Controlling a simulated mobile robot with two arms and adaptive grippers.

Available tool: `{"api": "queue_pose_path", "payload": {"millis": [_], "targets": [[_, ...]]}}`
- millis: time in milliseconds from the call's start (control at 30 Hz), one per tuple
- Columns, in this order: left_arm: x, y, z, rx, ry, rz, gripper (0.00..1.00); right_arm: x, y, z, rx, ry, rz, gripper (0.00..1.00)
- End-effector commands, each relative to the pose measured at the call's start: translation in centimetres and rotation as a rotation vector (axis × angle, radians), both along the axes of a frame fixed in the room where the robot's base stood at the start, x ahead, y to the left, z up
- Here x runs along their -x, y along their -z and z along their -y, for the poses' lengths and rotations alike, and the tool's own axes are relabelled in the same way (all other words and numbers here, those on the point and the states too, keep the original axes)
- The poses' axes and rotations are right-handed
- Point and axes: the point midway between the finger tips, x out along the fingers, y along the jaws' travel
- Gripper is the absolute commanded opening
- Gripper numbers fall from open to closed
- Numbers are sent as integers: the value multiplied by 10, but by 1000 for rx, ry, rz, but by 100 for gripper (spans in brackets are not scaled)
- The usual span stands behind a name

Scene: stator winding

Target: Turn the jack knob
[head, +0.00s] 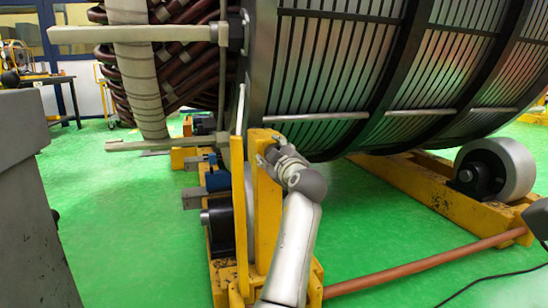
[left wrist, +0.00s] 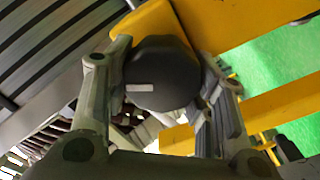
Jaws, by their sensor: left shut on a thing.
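The jack knob (left wrist: 160,75) is a dark, rounded knob with a pale rectangular mark on its face, in the left wrist view. It sits against a yellow part (left wrist: 155,25) of the stand. My left gripper (left wrist: 165,85) has one finger on each side of the knob and is shut on it. In the head view my left gripper (head: 272,155) is at the upper part of the yellow jack stand (head: 241,200). The knob cannot be made out there. My right gripper is not in view.
The large stator (head: 330,60) fills the top, close above my gripper. A grey roller (head: 510,168) on a yellow frame (head: 415,190) stands at the right. A reddish-brown pipe (head: 420,265) lies low at the front right. Green floor (head: 110,190) is open at the left.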

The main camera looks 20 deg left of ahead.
Motion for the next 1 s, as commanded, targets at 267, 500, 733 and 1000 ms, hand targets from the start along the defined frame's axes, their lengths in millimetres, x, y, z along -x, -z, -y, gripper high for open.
{"api": "queue_pose_path", "payload": {"millis": [267, 500, 733, 1000], "targets": [[0, 6, 0, 74, -1, 37, 26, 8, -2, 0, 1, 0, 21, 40], [0, 6, 1, 87, -1, 45, 26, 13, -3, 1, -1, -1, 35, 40], [0, 6, 1, 86, 0, 46, 26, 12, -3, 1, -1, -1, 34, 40], [0, 4, 0, 84, 0, 49, 72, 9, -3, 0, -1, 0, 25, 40]]}}
